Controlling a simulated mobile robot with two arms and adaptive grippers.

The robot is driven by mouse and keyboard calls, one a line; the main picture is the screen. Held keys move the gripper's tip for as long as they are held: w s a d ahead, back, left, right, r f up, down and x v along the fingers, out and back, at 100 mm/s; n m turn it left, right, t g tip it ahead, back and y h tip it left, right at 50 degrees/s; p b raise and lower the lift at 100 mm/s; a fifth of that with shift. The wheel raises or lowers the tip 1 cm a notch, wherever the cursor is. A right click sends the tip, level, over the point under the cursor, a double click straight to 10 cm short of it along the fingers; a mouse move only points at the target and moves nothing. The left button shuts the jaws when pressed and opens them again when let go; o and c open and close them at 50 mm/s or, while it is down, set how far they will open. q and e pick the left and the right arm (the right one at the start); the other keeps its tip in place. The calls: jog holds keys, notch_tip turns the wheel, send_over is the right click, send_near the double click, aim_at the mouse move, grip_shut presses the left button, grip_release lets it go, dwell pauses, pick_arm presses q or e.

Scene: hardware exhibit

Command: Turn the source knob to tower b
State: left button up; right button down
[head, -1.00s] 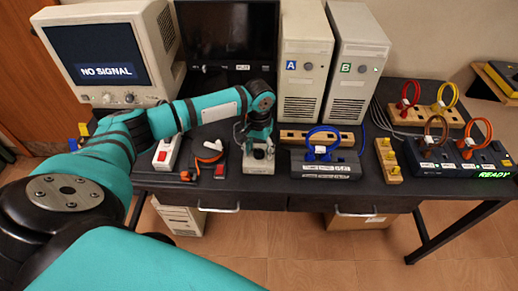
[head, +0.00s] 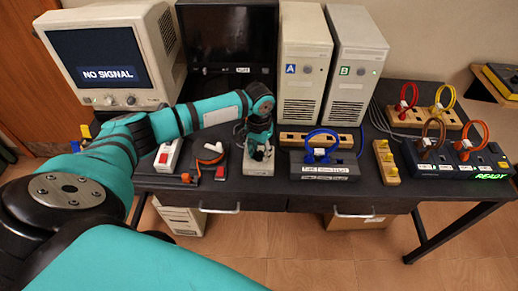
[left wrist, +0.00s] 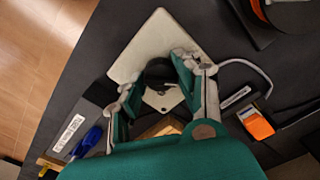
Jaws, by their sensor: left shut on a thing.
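The source knob (left wrist: 158,72) is a dark round knob on a pale selector box (left wrist: 160,30). In the head view the box (head: 258,169) stands at the table's front edge, left of the blue-cable unit. My left gripper (head: 261,153) reaches down over the box from above and hides most of the knob. In the left wrist view its fingers (left wrist: 153,76) stand on both sides of the knob, shut on it. Tower A (head: 303,70), with a blue label, and tower B (head: 355,75), with a green label, stand behind. The CRT monitor (head: 105,57) reads NO SIGNAL. My right gripper is not in view.
A dark flat screen (head: 227,35) stands behind my gripper. A power strip (head: 168,155) and an orange-cabled item (head: 208,155) lie left of the box. A blue-cable unit (head: 325,170) and wooden peg block (head: 388,162) are to its right.

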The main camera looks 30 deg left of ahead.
aim_at(259, 153)
pick_arm(q)
jog(key=m+p, duration=0.2)
jog(key=m, duration=0.1)
jog(key=shift+r+m+p, duration=0.2)
jog(key=shift+m+p, duration=0.1)
jog(key=shift+p, duration=0.05)
jog(key=m+p, duration=0.1)
jog(key=m, duration=0.2)
jog(key=shift+f+m+p, duration=0.1)
jog(key=shift+m+p, duration=0.2)
jog(key=shift+p, duration=0.05)
jog(key=m+p, duration=0.1)
jog(key=m, duration=0.3)
jog(key=shift+m, duration=2.5)
jog(key=o, duration=1.1)
jog(key=shift+f, duration=0.1)
jog(key=shift+o, duration=0.2)
notch_tip(259, 153, up, 12)
jog(key=shift+d, duration=0.1)
